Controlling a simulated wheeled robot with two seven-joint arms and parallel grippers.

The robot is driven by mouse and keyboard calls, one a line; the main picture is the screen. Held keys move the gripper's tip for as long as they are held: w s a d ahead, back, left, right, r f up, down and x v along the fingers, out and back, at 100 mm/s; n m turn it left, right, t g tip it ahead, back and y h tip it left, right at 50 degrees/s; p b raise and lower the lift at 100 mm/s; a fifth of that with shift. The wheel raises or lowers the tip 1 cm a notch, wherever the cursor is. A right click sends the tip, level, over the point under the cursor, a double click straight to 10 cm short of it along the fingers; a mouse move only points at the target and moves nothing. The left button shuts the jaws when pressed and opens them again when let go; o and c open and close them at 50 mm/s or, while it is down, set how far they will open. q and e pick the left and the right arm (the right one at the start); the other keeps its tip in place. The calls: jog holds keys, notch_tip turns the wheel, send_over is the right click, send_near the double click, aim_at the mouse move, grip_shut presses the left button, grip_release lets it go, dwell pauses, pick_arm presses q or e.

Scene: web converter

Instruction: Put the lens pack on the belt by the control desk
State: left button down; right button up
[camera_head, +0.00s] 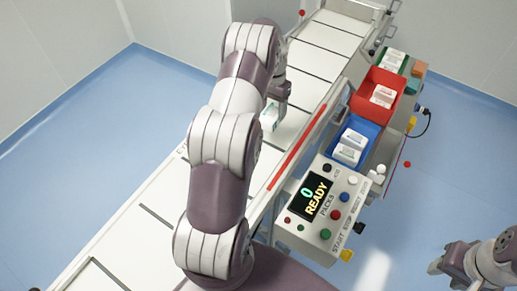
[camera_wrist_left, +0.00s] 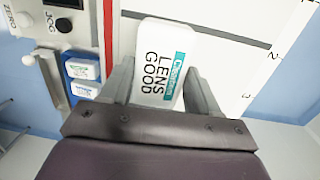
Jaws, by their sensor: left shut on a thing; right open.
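The lens pack (camera_wrist_left: 160,62) is a white and teal box reading "LENS GOOD" in the left wrist view. My left gripper (camera_wrist_left: 158,82) is shut on it, a finger on each side. In the head view the pack (camera_head: 269,116) shows small beside my left arm, over the white belt (camera_head: 325,42); I cannot tell if it touches the belt. My left arm hides part of the belt. The control desk (camera_head: 293,233) is a grey panel with a "0 READY" screen and coloured buttons, right of the belt. My right gripper (camera_head: 452,262) is open at the lower right, away from the desk.
A blue bin (camera_head: 371,131) and a red bin (camera_head: 398,84) with white packs stand beyond the desk, along the belt's right side. A red-striped rail (camera_head: 297,150) runs between belt and desk. Blue floor (camera_head: 460,150) lies free at right.

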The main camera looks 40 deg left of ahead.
pick_arm(q)
jog(key=shift+s+a+f+p, duration=0.1)
jog(key=shift+s+f+p, duration=0.05)
jog(key=shift+s+p, duration=0.4)
jog(key=shift+s+f+p, duration=0.15)
jog(key=shift+s+p, duration=0.15)
jog(key=shift+s, duration=0.4)
jog(key=s+f, duration=0.1)
jog(key=s+f+p, duration=0.1)
jog(key=f, duration=0.1)
jog(key=s+f+p, duration=0.1)
jog(key=f, duration=0.1)
jog(key=shift+a+f, duration=0.1)
jog(key=shift+f, duration=0.45)
pick_arm(e)
notch_tip(320, 180, up, 2)
jog(key=shift+s+d+r, duration=0.1)
jog(key=shift+s, duration=0.05)
pick_arm(q)
jog(key=shift+s, duration=0.1)
jog(key=shift+f, duration=0.2)
jog(key=shift+c, duration=1.2)
grip_release()
pick_arm(e)
jog(key=shift+f, duration=0.2)
